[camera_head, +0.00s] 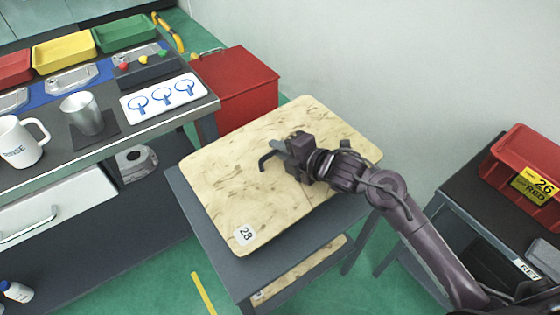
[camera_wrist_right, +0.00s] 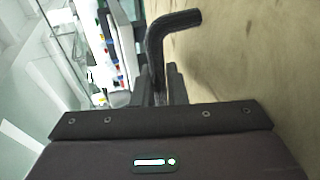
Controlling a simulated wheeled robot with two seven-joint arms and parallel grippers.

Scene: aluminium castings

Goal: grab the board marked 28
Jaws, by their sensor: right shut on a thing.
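The board marked 28 (camera_head: 215,190) is a pale, stained wooden plate lying on a grey stand (camera_head: 225,262). Its white "28" label is at the near corner. My right gripper (camera_head: 280,155) is over the middle of the board, shut on a dark bent handle (camera_head: 265,161). In the right wrist view the handle (camera_wrist_right: 172,22) runs up from between the fingers (camera_wrist_right: 165,85) and bends toward the board (camera_wrist_right: 250,60). My left gripper is not in view.
A second board (camera_head: 300,272) lies on the stand's lower shelf. A workbench at left holds coloured trays, a metal cup (camera_head: 82,113) and a white mug (camera_head: 20,142). A red bin (camera_head: 235,85) stands behind; a red crate marked 26 (camera_head: 525,160) sits on a table at right.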

